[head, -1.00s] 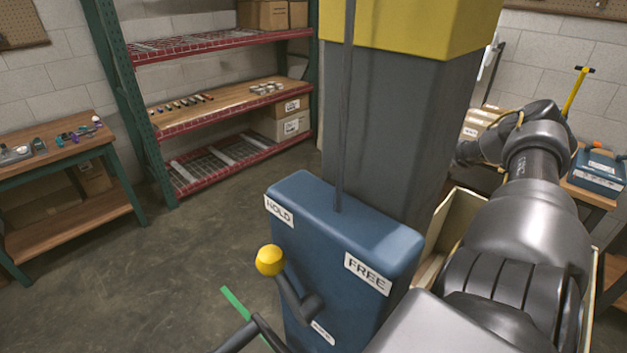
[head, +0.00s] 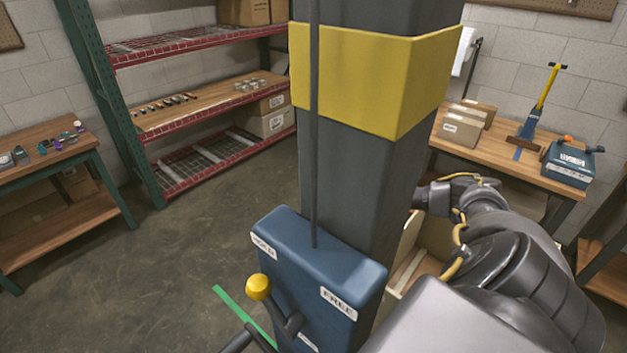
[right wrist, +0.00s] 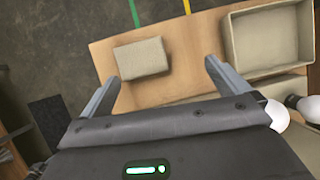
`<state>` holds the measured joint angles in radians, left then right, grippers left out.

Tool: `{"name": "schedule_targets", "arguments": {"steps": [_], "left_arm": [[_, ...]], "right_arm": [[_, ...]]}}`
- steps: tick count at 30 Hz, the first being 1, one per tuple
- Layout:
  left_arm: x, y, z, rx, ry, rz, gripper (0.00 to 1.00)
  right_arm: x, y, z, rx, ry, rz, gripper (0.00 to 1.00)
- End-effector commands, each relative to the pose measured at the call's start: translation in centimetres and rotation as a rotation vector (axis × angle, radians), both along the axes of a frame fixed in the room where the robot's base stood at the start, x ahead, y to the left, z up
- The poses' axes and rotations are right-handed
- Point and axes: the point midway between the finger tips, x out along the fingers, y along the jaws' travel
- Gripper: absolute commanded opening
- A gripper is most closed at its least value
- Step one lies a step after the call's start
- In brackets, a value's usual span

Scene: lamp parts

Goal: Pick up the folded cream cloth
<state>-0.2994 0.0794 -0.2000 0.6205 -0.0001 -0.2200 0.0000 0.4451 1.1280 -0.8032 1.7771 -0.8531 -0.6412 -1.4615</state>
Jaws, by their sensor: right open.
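The folded cream cloth (right wrist: 142,58) appears as a flat, rounded-edged beige block on a wooden surface (right wrist: 188,52) in the right wrist view. My right gripper (right wrist: 162,72) is open, its two fingers spread and nothing between the tips. The cloth lies ahead of the fingers, left of the middle of the gap and nearer the left finger; I cannot tell the height between them. In the head view my right arm reaches behind the column, which hides the cloth and the gripper tips. My left gripper is in neither current view.
A cream open bin (right wrist: 268,40) stands right of the cloth, with white bulb-like things (right wrist: 278,116) nearby. A grey column with a yellow band (head: 375,80) and a blue lever box (head: 318,275) block the middle. Boxes (head: 458,130) stand on the back bench.

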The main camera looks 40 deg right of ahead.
Motion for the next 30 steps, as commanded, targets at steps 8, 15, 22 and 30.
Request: {"name": "schedule_targets", "arguments": {"steps": [8,15,22,30], "left_arm": [[0.0,0.0,0.4,0.0,0.001,0.0,0.0],[-0.1,0.0,0.3,0.0,0.001,0.0,0.0],[-0.1,0.0,0.3,0.0,0.002,0.0,0.0],[-0.1,0.0,0.3,0.0,0.002,0.0,0.0]], "right_arm": [[-0.7,3.6,0.1,0.077,0.065,0.052,1.0],[0.4,3.7,-2.8,0.077,0.065,0.048,1.0],[1.3,3.6,-4.8,0.075,0.064,0.05,1.0],[1.9,3.7,-6.3,0.077,0.065,0.049,1.0]]}}
